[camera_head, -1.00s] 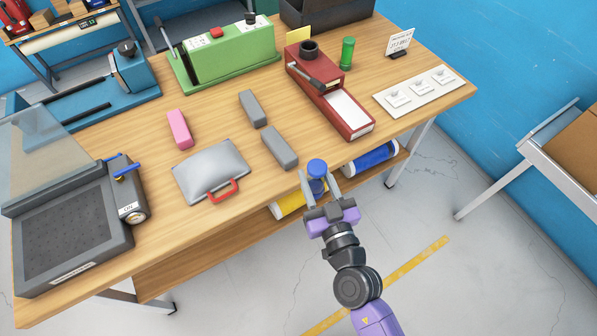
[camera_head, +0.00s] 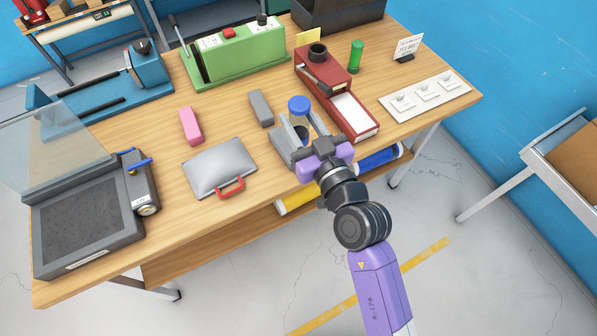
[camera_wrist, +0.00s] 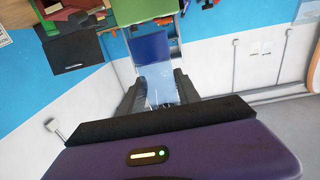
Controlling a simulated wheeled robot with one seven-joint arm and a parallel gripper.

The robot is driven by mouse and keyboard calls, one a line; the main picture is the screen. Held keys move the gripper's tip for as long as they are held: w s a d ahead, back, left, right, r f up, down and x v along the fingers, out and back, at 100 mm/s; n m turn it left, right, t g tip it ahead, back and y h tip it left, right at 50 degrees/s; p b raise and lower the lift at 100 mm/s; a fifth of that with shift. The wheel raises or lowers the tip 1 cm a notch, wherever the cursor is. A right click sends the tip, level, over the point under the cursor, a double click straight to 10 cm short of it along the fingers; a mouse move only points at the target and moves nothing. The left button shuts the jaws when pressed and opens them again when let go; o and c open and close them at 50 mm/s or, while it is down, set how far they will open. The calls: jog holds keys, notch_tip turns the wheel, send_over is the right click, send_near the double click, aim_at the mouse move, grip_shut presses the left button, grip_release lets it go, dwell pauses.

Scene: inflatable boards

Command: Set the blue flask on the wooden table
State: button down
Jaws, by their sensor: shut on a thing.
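The blue flask (camera_head: 299,105) has a blue cap, and its body is partly hidden by my gripper in the head view. My gripper (camera_head: 300,127) is shut on it. In the wrist view the flask (camera_wrist: 155,70) shows a blue top and a clear, pale body between the two dark fingers of my gripper (camera_wrist: 160,92). The wooden table (camera_head: 232,120) lies under and around the gripper in the head view. The flask appears over the table's front part; I cannot tell whether it touches the top.
A grey block (camera_head: 261,108) and a silver pouch with a red handle (camera_head: 220,168) lie left of my gripper. A red box (camera_head: 350,112) stands close on the right. A pink block (camera_head: 191,126) lies farther left. Bare wood shows between the blocks.

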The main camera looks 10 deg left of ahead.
jog(key=r, duration=0.1)
jog(key=w+r, duration=0.1)
jog(key=r, duration=0.1)
jog(key=r+p, duration=0.1)
jog(key=r, duration=0.1)
jog(key=shift+w+a+r, duration=0.15)
jog(key=shift+w+a, duration=0.05)
jog(key=shift+w, duration=0.15)
notch_tip(320, 180, down, 20)
jog(key=b, duration=1)
jog(key=shift+r, duration=0.2)
jog(key=shift+w+f, duration=0.1)
jog(key=shift+f, duration=0.55)
jog(key=c, duration=0.9)
grip_release()
jog(key=shift+o, duration=0.2)
jog(key=shift+r, duration=0.15)
